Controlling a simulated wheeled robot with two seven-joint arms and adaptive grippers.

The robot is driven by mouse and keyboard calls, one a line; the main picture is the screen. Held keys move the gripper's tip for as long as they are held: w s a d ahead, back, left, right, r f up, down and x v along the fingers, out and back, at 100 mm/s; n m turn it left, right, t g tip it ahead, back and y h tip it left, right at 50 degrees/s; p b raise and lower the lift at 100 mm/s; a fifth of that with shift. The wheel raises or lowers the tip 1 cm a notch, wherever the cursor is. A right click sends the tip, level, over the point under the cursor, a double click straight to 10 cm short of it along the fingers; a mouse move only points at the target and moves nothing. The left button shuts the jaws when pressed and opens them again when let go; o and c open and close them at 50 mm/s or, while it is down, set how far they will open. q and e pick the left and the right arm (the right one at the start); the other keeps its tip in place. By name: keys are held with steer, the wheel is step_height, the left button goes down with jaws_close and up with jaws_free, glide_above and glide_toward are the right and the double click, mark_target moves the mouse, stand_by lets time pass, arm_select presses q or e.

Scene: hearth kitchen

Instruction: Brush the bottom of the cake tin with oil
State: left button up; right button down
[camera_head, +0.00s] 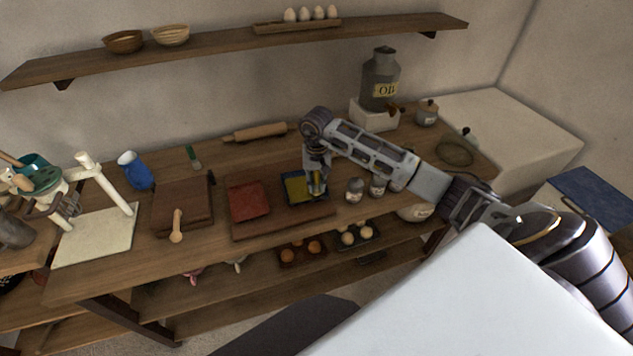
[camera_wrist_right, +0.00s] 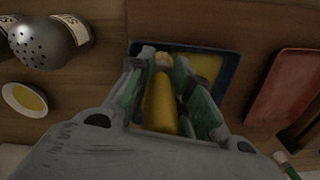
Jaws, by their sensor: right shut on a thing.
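A blue tin (camera_head: 293,198) with a yellow bottom lies on a wooden board in the head view. Its rim also shows in the wrist view (camera_wrist_right: 232,72). My right gripper (camera_head: 317,192) points down over the tin's right part. It is shut on a yellow, brush-like tool (camera_wrist_right: 160,102) with a pale end. I cannot tell whether the tool touches the tin's bottom. A small white dish of yellow liquid (camera_wrist_right: 24,98) stands at the left of the wrist view; I cannot make it out in the head view. My left gripper is out of view.
A red tray (camera_head: 249,201) lies left of the tin on the same board (camera_head: 262,229). Two jars (camera_head: 354,190) (camera_head: 377,186) stand close to its right. A rolling pin (camera_head: 257,132) lies behind. A wooden spoon (camera_head: 177,228) lies on another board further left.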

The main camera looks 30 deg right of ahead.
steer(key=shift+f+b, duration=0.9)
steer(key=shift+f, duration=0.05)
stand_by(1.1)
steer(key=shift+w, duration=0.15)
steer(key=shift+w+d+b, duration=0.25)
steer(key=shift+w+b, duration=0.3)
steer(key=shift+w, duration=0.15)
steer(key=shift+w+d+b, duration=0.25)
steer(key=shift+w+b, duration=0.3)
steer(key=shift+w, duration=0.15)
steer(key=shift+s, duration=0.2)
steer(key=shift+s+a, duration=0.25)
steer(key=shift+s, duration=0.45)
steer(key=shift+s+a, duration=0.25)
steer(key=shift+s, duration=0.45)
steer(key=shift+f, duration=0.1)
